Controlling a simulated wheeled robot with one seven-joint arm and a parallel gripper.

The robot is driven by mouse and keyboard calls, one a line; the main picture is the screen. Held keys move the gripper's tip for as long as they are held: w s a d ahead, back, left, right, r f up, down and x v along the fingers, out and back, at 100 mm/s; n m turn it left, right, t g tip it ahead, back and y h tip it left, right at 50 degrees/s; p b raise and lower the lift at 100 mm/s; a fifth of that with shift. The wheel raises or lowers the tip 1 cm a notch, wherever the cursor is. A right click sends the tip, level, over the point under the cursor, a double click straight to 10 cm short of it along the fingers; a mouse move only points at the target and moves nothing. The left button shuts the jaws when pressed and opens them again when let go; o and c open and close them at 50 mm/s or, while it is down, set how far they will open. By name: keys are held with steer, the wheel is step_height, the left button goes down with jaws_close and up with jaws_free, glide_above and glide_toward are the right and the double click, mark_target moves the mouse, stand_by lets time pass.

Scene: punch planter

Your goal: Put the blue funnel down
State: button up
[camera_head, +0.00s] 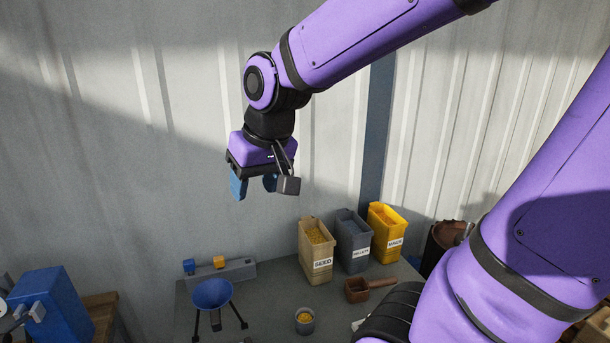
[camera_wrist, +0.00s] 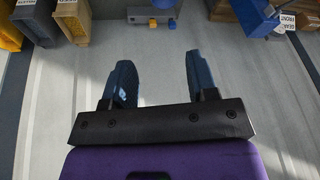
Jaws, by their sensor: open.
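The blue funnel (camera_head: 212,293) sits upright, wide mouth up, on a dark three-legged stand (camera_head: 215,320) on the grey bench at the lower left of the head view. My gripper (camera_head: 254,187) is high above the bench, up and to the right of the funnel, well apart from it. Its two blue fingers are spread with nothing between them. The wrist view shows the same open, empty gripper (camera_wrist: 161,80) in front of the pale wall.
Seed (camera_head: 316,252), grey (camera_head: 353,243) and yellow (camera_head: 387,232) bins stand at the back of the bench. A brown scoop (camera_head: 358,291) and a small grey cup (camera_head: 304,320) lie in front. A grey rail (camera_head: 228,271) with blue and yellow blocks is behind the funnel. A blue machine (camera_head: 50,305) stands left.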

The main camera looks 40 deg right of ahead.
steer(key=s+d+r+n+t, duration=0.1)
steer(key=s+r, duration=0.3)
steer(key=s, duration=0.6)
steer(key=shift+s+d+h, duration=0.15)
steer(key=shift+d+h, duration=0.25)
steer(key=shift+d, duration=0.1)
stand_by(0.4)
